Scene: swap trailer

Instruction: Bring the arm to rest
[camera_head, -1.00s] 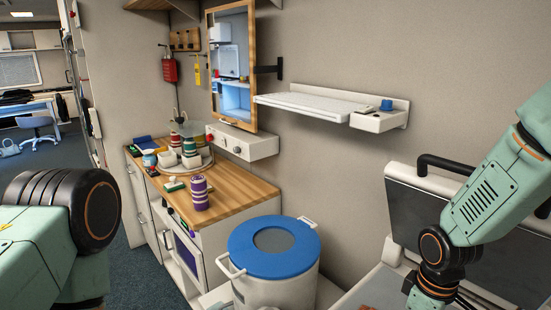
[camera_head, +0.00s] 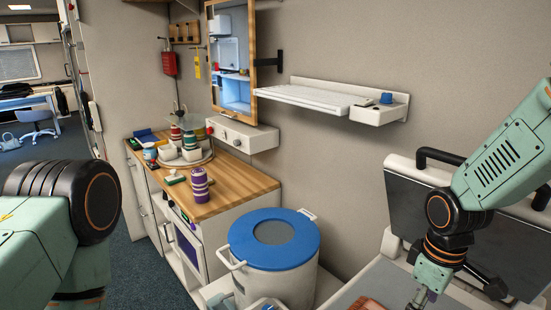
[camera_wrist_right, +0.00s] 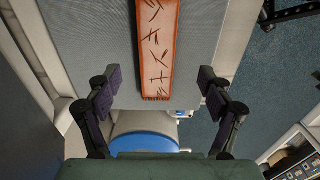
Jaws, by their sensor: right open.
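My right arm reaches in from the right in the head view, its gripper (camera_head: 420,298) low at the bottom edge. In the right wrist view the two dark fingers of this gripper (camera_wrist_right: 159,82) stand wide apart with nothing between them. Below them is a grey surface (camera_wrist_right: 90,35) with an orange-bordered strip (camera_wrist_right: 158,45) marked with dark twig-like lines. The strip's near end lies roughly between the fingertips in the picture; the height gap cannot be judged. My left arm shows at the left of the head view, but its gripper is out of frame.
A white bin with a blue lid (camera_head: 274,240) stands left of the right gripper. Behind it is a wooden counter (camera_head: 235,187) with a purple-striped cup (camera_head: 199,190). A white wall shelf (camera_head: 320,98) hangs above. A dark panel (camera_head: 425,205) stands behind my right arm.

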